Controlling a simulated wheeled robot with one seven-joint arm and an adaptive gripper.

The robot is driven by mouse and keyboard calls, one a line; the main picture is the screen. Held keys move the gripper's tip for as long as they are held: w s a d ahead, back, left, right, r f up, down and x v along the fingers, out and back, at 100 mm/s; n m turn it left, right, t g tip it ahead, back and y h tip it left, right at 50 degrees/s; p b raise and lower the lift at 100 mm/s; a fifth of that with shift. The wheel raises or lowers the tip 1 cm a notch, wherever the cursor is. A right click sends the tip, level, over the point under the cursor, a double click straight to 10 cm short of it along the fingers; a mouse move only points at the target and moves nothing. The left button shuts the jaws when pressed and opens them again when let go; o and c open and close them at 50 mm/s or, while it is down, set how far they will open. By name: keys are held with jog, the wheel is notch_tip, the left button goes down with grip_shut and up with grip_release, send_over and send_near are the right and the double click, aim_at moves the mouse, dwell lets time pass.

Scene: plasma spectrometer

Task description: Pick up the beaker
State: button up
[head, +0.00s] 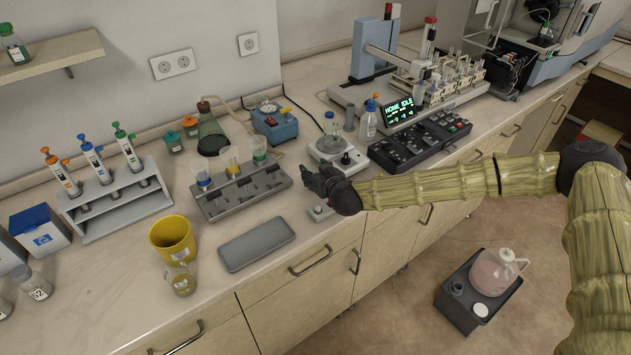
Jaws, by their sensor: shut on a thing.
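My gripper (310,178) is dark and hangs over the counter's front part, left of and in front of the white stirrer plate (348,160). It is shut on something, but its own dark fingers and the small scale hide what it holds. A clear glass vessel (331,144), which looks like the beaker, shows on the stirrer plate just behind the gripper. I cannot tell whether the gripper touches it.
A grey rack (240,190) with cups stands left of my gripper. A yellow cup (172,238) and a grey flat tray (256,244) are at the front left. A black keypad unit (420,140) and a blue-capped bottle (368,123) stand to the right. Bare counter (110,270) lies at left.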

notch_tip(320, 180, up, 10)
jog(key=b, duration=0.3)
dwell(0.8)
dwell(0.8)
